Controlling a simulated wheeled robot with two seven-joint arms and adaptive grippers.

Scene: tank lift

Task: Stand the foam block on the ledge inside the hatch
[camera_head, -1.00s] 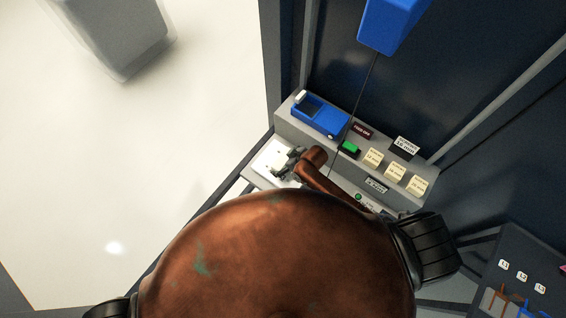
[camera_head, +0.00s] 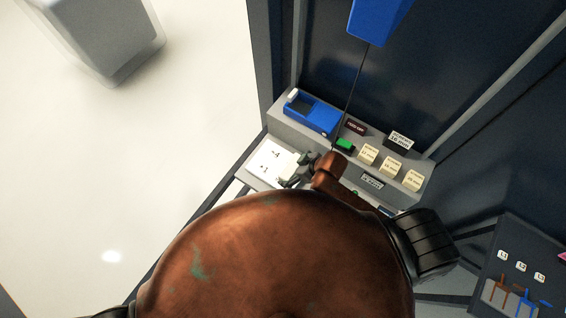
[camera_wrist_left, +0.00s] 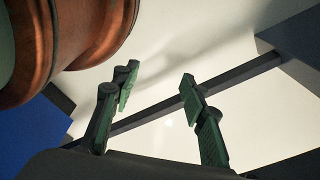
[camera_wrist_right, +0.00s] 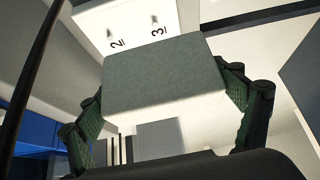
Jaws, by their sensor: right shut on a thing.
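My right gripper (camera_head: 296,177) shows in the head view beside a white numbered plate (camera_head: 268,160) at the grey bench. In the right wrist view it is shut on a flat grey-green block (camera_wrist_right: 165,78), which I take for the foam block. One finger is at each side of the block. The white plate, with a 2 and a 3, lies beyond it. In the left wrist view my left gripper (camera_wrist_left: 155,95) is open with nothing between its fingers. It is hidden in the head view. I cannot make out the hatch or its ledge for certain.
A grey bench (camera_head: 283,117) carries a blue tray (camera_head: 312,116), a green block (camera_head: 344,145) and cream label blocks (camera_head: 391,166). A dark rack (camera_head: 515,235) holds tools at lower right. The pale floor at left is largely clear.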

